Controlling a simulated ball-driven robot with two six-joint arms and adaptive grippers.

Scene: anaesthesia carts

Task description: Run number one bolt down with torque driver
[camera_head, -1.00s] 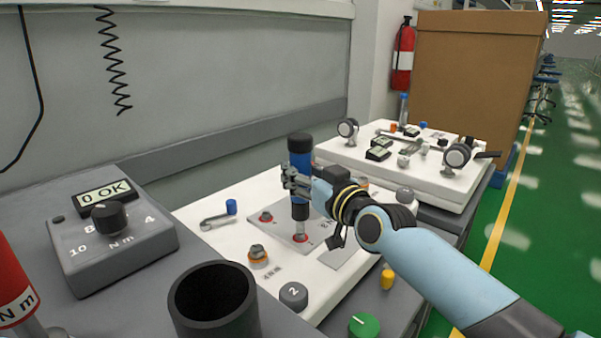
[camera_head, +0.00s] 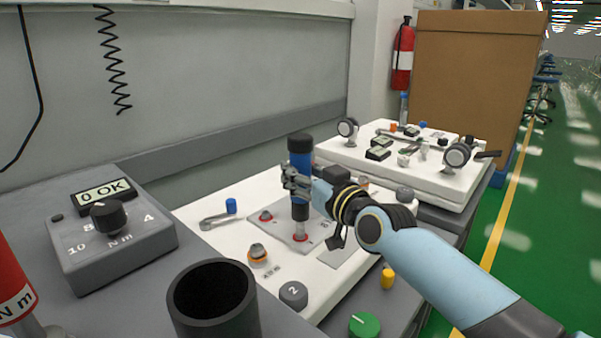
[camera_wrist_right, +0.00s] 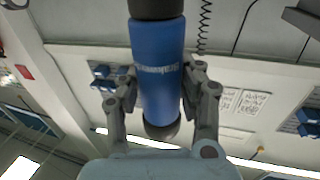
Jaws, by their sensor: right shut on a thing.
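The torque driver (camera_head: 300,166) has a blue body with black ends and stands upright. My right gripper (camera_head: 291,180) is shut around its body; the right wrist view also shows the gripper (camera_wrist_right: 160,90) with a finger on each side of the blue driver (camera_wrist_right: 158,65). The driver's lower tip meets a bolt (camera_head: 300,236) ringed in red on the grey plate (camera_head: 325,226). The bolt's head is hidden by the tip. Another red-ringed bolt (camera_head: 266,216) sits on the plate to the left. My left gripper is not in view.
A controller box (camera_head: 115,235) reading "0 OK" stands at left beside a black open cup (camera_head: 212,300) and a red driver (camera_head: 12,280). A grey knob marked 2 (camera_head: 293,294), a green knob (camera_head: 364,325) and a second white panel (camera_head: 400,175) are nearby.

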